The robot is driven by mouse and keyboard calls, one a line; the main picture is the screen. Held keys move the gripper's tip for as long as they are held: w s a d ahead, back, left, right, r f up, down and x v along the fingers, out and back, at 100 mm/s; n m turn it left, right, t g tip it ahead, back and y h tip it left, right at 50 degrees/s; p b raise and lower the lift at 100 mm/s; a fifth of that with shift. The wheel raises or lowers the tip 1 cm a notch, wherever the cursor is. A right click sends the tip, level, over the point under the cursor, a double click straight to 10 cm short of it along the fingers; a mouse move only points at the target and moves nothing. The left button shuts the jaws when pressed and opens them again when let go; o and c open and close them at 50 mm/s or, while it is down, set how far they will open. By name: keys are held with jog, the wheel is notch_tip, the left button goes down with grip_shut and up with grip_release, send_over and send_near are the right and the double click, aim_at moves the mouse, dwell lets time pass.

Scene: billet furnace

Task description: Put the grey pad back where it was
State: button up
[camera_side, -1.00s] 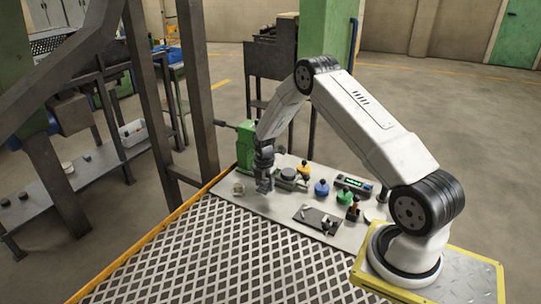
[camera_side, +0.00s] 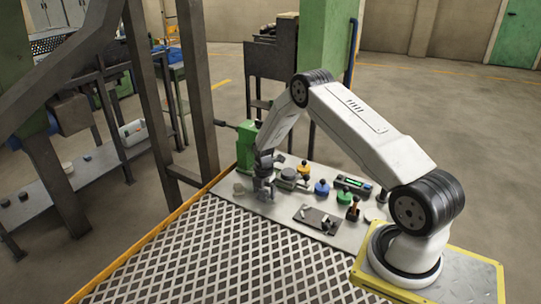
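My gripper (camera_side: 264,189) points down over the left part of the light work plate (camera_side: 277,210), low and close to its surface. It is small and dark here, so I cannot tell whether its fingers are open or hold something. A grey round pad-like disc (camera_side: 289,173) sits on a small grey device just right of my gripper. I cannot tell for sure that this is the grey pad. A pale round piece (camera_side: 239,188) lies just left of my gripper, close to its fingers.
Yellow (camera_side: 303,167), blue (camera_side: 321,187) and green (camera_side: 344,197) pots stand right of the grey device. A display box (camera_side: 353,184), a brown bottle (camera_side: 353,210), a dark tray (camera_side: 309,213) and a pale disc (camera_side: 374,214) are further right. A green machine (camera_side: 246,145) stands behind.

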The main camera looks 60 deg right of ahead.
aim_at(264, 191)
jog(key=shift+o, duration=0.2)
notch_tip(264, 191, up, 12)
jog(key=shift+r, duration=0.15)
dwell(0.9)
dwell(0.5)
jog(key=s+a+r+m+t, duration=0.1)
jog(key=s+a+r+m, duration=0.3)
jog(key=a, duration=0.3)
jog(key=s+a+r+m, duration=0.2)
jog(key=a+r+m, duration=0.25)
jog(key=a, duration=0.35)
jog(key=s+a+r+m+t, duration=0.1)
jog(key=s+a+r+m, duration=0.1)
jog(key=s+a+m, duration=0.7)
jog(key=s, duration=0.3)
jog(key=shift+a+r+t, duration=0.15)
jog(key=shift+a+t, duration=0.05)
jog(key=shift+t, duration=0.1)
